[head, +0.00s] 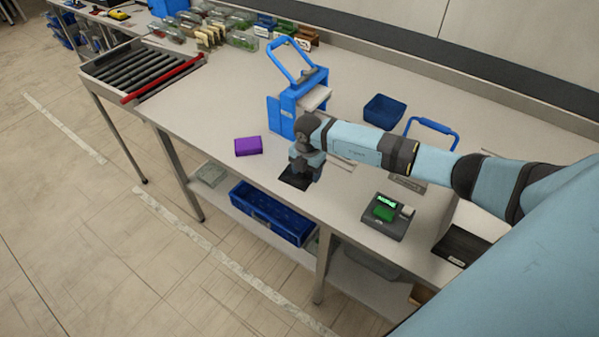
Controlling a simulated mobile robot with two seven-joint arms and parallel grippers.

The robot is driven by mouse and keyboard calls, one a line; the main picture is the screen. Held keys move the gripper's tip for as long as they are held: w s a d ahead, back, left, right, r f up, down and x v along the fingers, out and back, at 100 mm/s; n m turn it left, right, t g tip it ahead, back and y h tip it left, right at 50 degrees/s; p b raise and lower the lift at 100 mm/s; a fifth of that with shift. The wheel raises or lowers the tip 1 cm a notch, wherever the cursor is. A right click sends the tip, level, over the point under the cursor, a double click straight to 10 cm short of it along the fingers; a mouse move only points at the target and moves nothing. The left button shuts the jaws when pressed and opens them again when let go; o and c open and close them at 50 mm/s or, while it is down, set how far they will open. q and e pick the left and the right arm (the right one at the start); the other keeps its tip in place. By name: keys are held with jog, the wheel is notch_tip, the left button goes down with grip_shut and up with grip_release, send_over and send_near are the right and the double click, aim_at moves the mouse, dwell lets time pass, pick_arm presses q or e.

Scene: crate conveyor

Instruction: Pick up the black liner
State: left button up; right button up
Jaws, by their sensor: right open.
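The black liner (291,181) appears as a flat black piece on the pale table, near its front edge. My right gripper (302,173) points down directly over it and hides part of it. The fingertips are small and dark against the black piece, so I cannot tell whether they touch it. The right gripper is open. Another flat black item (461,245) lies at the right of the table near my arm. My left gripper is not in view.
A purple box (248,146) lies left of the gripper. A blue press-like device (287,104) with a raised handle stands behind. A blue bin (383,111) and a grey device with a green display (386,216) are to the right.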

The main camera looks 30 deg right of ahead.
jog(key=shift+f, duration=0.25)
jog(key=c, duration=1)
jog(key=shift+r, duration=0.1)
